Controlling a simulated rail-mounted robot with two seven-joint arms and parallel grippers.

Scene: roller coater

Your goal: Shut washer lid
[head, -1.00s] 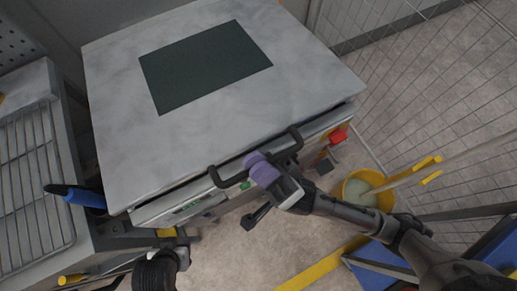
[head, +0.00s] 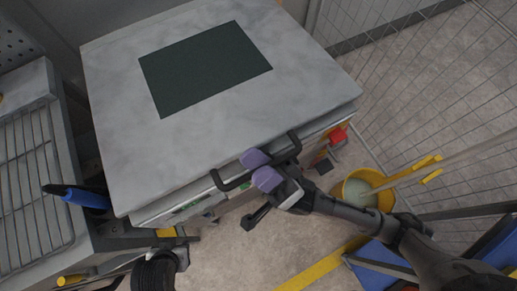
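The washer lid (head: 300,88) is a large grey slab with a dark rectangular panel (head: 205,68) on top. It lies down over the washer body (head: 310,138), and I see no clear gap along its front edge. A black bar handle (head: 230,182) sticks out at the front edge.
A yellow bucket (head: 385,195) with a pole stands on the floor at the right, before a wire mesh fence (head: 440,80). A counter with a wire rack (head: 30,190) and a blue-handled tool (head: 85,198) is at the left. A red switch (head: 337,135) sits on the washer's front.

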